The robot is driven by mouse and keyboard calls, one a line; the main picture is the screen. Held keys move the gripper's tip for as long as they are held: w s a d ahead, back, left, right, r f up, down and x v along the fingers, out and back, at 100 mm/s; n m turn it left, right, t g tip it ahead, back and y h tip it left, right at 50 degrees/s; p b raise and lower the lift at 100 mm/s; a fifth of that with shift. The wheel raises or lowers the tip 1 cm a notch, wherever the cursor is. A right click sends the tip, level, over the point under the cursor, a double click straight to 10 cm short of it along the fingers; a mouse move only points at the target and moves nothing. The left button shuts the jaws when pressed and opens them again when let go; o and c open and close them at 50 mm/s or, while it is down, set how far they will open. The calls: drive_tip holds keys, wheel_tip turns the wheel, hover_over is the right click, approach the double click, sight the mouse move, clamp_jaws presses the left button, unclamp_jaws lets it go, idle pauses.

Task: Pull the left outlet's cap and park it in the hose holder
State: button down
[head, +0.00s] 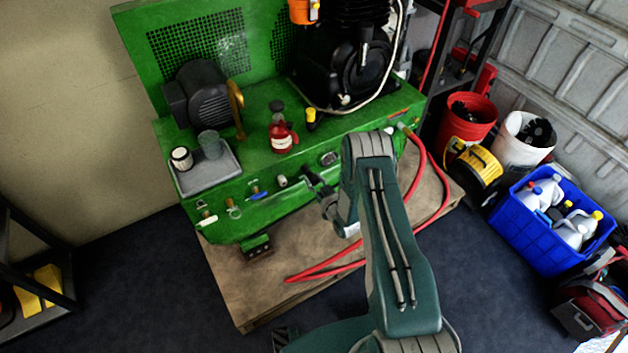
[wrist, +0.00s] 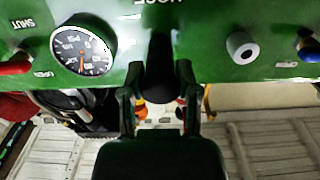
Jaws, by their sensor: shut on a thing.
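In the wrist view my gripper (wrist: 160,103) is shut on a dark, rounded piece (wrist: 160,72), which I take to be the cap. It is in front of the green panel by the HOSE lettering. I cannot tell whether it sits in the hose holder, which is hidden behind it. In the head view my gripper (head: 312,182) is at the front of the green machine (head: 265,205), left of the gauge (head: 328,158). A pale round fitting (wrist: 242,47) with a grey centre is beside it; it also shows in the head view (head: 282,181). I cannot tell whether it is the left outlet.
A blue valve handle (head: 255,192) and a red one (wrist: 15,66) are on the panel. A red hose (head: 325,270) loops over the wooden pallet (head: 220,277). A red bottle (head: 282,138) and a grey tray (head: 215,180) are on top. A blue crate (head: 550,258) stands right.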

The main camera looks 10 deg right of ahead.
drive_tip(key=shift+w+a, duration=0.15)
drive_tip(key=shift+w, duration=0.3)
drive_tip(key=shift+c, duration=1.3)
unclamp_jaws()
drive_tip(key=v, duration=1.2)
drive_tip(key=shift+w, duration=0.1)
